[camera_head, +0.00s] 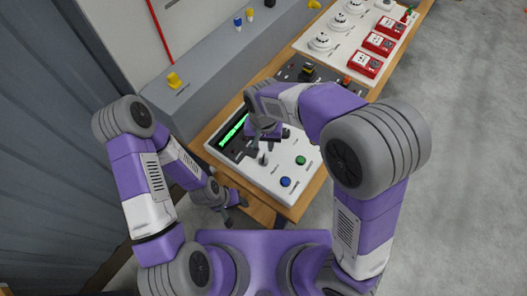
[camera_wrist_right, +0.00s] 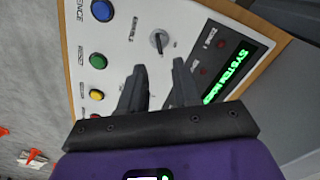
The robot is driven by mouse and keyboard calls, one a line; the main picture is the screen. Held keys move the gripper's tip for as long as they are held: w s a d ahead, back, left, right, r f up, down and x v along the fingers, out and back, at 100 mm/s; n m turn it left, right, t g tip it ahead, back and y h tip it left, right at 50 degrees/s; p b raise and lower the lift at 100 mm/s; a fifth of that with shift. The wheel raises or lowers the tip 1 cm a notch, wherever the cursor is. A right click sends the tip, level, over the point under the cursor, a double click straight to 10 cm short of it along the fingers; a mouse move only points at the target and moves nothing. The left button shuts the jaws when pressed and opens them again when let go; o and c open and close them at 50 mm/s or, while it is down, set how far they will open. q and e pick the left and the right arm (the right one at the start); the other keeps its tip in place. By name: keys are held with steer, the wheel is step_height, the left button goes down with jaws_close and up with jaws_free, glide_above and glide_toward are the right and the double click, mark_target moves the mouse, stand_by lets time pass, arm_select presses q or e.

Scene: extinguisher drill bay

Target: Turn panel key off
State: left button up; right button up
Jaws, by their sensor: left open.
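The white control panel (camera_head: 262,176) lies on the wooden bench. In the right wrist view its panel key (camera_wrist_right: 159,42) is a small grey metal key in a round switch, beside a printed label. My right gripper (camera_wrist_right: 158,68) is open over the panel, its two dark fingers apart and pointing toward the key, with nothing seen between them. The key appears just beyond the fingertips. In the head view my right gripper (camera_head: 266,143) covers part of the panel. My left gripper (camera_head: 234,203) is open and empty near the bench's front left edge.
Blue (camera_wrist_right: 102,10), green (camera_wrist_right: 98,61) and yellow (camera_wrist_right: 96,95) buttons sit beside the key. A green lit display (camera_wrist_right: 228,72) is on the other side. Red call points (camera_head: 379,43) and white detectors (camera_head: 321,41) stand farther along the bench. Open floor is at right.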

mark_target(264, 160)
steer(key=f, duration=0.4)
steer(key=f+b, duration=0.1)
steer(key=f, duration=0.2)
steer(key=shift+s, duration=0.35)
jaws_close()
